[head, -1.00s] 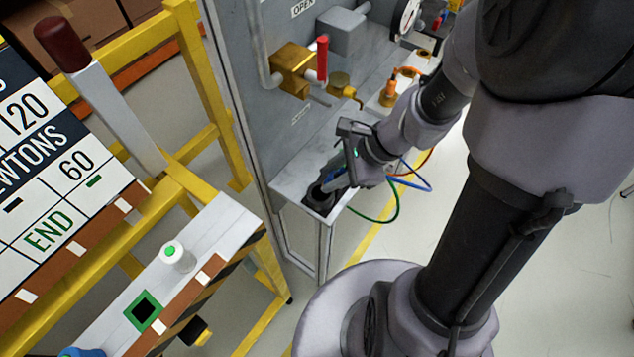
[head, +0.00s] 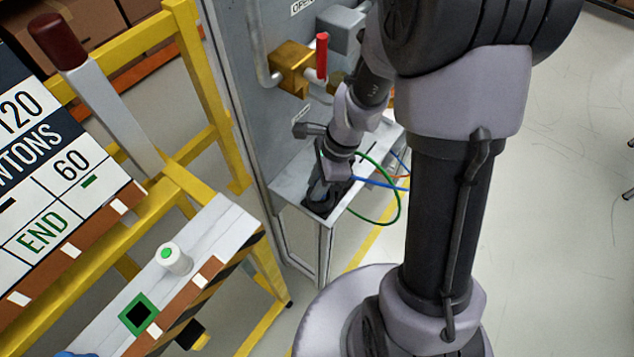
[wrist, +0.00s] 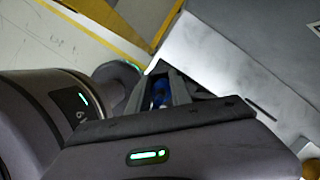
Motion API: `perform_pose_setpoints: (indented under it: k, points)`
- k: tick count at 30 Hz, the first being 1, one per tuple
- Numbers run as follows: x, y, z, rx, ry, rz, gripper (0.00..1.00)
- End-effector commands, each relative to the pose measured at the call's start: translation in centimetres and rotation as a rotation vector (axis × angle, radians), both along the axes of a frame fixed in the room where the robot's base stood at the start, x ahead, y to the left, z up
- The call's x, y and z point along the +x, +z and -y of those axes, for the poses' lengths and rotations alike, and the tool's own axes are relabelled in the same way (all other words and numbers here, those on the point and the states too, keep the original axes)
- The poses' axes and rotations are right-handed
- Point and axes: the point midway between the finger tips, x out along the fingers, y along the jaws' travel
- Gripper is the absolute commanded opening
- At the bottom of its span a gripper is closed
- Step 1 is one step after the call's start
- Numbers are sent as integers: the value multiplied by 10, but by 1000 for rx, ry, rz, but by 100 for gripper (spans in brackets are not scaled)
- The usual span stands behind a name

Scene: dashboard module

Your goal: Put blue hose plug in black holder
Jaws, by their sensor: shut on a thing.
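My gripper (head: 322,192) points down at the near end of the grey shelf, over the black holder (head: 314,208). In the wrist view my gripper (wrist: 162,90) is shut on the blue hose plug (wrist: 158,96), which shows as a bit of blue between the fingers. The blue hose (head: 385,184) trails from the gripper to the right. In the head view the plug is hidden by the gripper. I cannot tell whether its tip is inside the holder or just above it.
The grey panel (head: 245,90) with a red-handled brass valve (head: 294,68) stands behind the shelf. A green hose (head: 392,205) loops off the shelf's right edge. Open floor lies right.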

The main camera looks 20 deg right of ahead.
Motion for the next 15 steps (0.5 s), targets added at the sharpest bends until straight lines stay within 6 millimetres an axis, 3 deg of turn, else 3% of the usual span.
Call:
perform_pose_setpoints:
  k: [3,4,7,15]
  points:
    - [0,-3,0,0,0,0,0]
    - [0,-4,0,0,0,0,27]
    - [0,-3,0,0,-1,0,47]
    - [0,-2,0,1,-1,0,47]
